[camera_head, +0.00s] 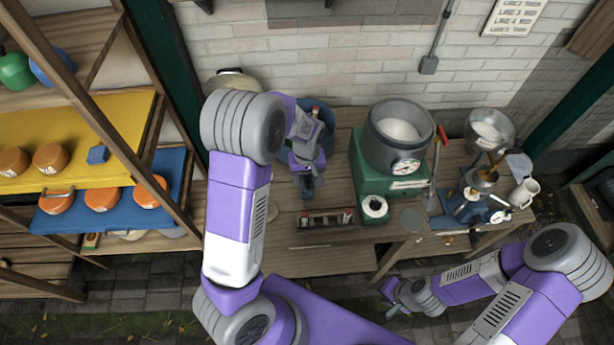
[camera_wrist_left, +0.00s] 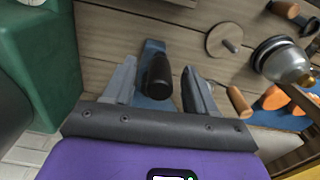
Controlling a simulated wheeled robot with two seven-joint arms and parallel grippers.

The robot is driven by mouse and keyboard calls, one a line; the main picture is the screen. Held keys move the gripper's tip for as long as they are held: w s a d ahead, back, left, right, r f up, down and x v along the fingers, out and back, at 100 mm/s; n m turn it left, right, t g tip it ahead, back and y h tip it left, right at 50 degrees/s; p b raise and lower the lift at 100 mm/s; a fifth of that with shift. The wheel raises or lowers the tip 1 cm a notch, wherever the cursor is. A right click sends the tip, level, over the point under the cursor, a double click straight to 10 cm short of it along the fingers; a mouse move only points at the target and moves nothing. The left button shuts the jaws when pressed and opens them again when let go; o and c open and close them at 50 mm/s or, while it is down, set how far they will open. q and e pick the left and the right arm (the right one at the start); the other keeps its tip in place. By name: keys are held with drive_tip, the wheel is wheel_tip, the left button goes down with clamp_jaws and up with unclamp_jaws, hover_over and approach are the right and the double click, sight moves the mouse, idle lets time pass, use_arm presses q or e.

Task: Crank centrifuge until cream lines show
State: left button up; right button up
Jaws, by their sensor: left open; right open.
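A blue drum-like body (camera_head: 322,108), seemingly the centrifuge, stands on the workbench, mostly hidden behind my left arm. My left gripper (camera_head: 306,180) is over the bench in front of it. In the left wrist view, a black crank handle (camera_wrist_left: 159,77) on a blue crank arm (camera_wrist_left: 153,47) lies between the fingers of my left gripper (camera_wrist_left: 158,88). The fingers are open, with gaps on both sides of the handle. A small rack (camera_head: 328,219) with red-topped items stands on the bench below; cream lines cannot be made out. My right gripper (camera_head: 393,294) is open and empty, low in front of the bench.
A green machine (camera_head: 372,180) with a grey bowl and dial stands right of the left gripper. A blue metal device (camera_head: 472,205) and a white jug (camera_head: 524,191) are farther right. A wooden shelf (camera_head: 140,120) with orange rounds is at left.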

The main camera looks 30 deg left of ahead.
use_arm(q)
drive_tip(key=shift+r+p, duration=3)
drive_tip(key=shift+r, duration=0.9)
drive_tip(key=shift+f, duration=0.1)
